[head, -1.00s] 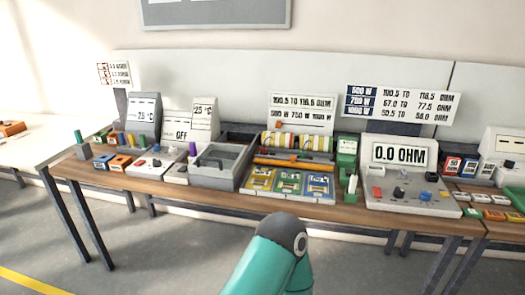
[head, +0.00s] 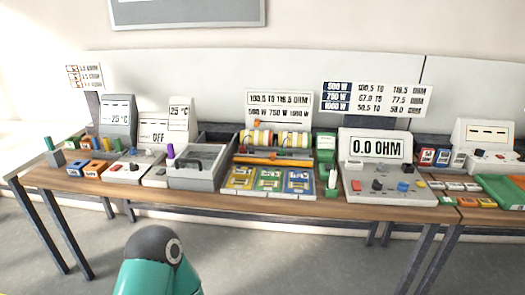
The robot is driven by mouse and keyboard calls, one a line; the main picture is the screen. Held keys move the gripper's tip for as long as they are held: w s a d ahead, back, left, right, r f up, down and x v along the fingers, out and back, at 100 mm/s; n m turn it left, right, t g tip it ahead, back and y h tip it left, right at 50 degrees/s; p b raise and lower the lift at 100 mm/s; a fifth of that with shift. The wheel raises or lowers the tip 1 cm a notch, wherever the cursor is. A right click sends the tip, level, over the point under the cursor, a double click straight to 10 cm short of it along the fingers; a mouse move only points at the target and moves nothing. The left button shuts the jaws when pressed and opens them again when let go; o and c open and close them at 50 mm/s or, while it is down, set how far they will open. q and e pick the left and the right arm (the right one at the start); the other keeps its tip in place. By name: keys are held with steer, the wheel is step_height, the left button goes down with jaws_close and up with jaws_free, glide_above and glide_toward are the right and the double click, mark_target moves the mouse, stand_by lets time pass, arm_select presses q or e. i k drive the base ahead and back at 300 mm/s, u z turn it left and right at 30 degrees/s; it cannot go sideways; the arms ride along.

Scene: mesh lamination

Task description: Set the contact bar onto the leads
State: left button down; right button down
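Neither of my grippers is in view; only a teal link of one of my arms shows at the bottom. A meter reading 0.0 OHM (head: 378,148) stands right of centre on the bench, above a grey panel (head: 415,197) with small red, black and blue parts. I cannot tell which part, if any, is the contact bar or the leads. An orange bar (head: 262,158) lies in front of yellow-banded rolls (head: 285,139) at the centre. Yellow, green and blue cards (head: 269,180) lie before it.
A grey open tray (head: 197,166) sits left of centre on the wooden bench (head: 130,193). A green holder (head: 326,146) stands between the rolls and the meter. Small coloured boxes (head: 85,168) crowd the left end. A green slab (head: 503,190) lies far right. The floor in front is clear.

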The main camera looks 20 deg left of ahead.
mark_target(272, 162)
steer(key=u, duration=0.05)
steer(key=i, duration=1)
steer(key=z, duration=0.05)
